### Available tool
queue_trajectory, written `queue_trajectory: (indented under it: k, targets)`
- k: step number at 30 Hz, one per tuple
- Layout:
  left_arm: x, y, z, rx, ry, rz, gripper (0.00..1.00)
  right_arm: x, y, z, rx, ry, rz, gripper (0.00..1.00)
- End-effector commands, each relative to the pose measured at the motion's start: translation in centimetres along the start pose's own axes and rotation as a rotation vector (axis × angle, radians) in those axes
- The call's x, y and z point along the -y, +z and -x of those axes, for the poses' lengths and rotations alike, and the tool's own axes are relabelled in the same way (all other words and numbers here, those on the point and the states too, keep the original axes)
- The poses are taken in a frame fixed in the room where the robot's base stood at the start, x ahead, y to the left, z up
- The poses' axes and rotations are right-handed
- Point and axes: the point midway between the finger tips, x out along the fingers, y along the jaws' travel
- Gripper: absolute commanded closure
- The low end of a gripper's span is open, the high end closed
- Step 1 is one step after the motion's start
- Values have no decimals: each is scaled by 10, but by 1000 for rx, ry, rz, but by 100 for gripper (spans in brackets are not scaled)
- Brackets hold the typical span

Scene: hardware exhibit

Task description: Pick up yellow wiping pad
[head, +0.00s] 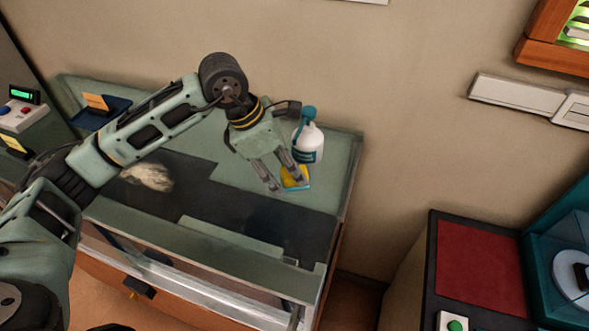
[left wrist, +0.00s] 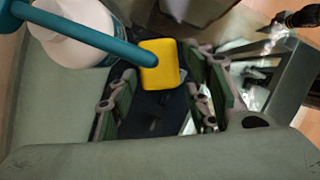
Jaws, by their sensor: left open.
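The yellow wiping pad (head: 293,176) lies on the glass-topped case near its right end, just in front of a white spray bottle with a teal top (head: 308,139). A blue edge shows under the pad. My left gripper (head: 286,189) is over the pad, pointing down, and hides part of it. In the left wrist view the pad (left wrist: 160,64) shows between and beyond the open fingers (left wrist: 160,110). The bottle (left wrist: 75,35) stands close at upper left there, its teal top reaching across toward the pad. My right gripper is not in view.
A dark blue tray (head: 101,113) with an orange card stands at back left. The wall is close behind. A red-topped cabinet (head: 478,268) stands at right, across a gap.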

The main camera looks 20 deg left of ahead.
Motion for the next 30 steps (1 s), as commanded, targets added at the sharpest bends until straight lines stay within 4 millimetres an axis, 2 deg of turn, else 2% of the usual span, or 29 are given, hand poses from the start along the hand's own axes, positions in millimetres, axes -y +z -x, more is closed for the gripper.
queue_trajectory:
  k: [3,10,21,30]
  targets:
    - [0,0,-9,-1,0,0,55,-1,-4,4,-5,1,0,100]
    - [0,0,-10,0,1,0,56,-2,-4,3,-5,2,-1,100]
    - [0,0,-10,0,1,0,87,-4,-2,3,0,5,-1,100]
    - [-1,1,-7,1,2,0,87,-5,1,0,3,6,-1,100]
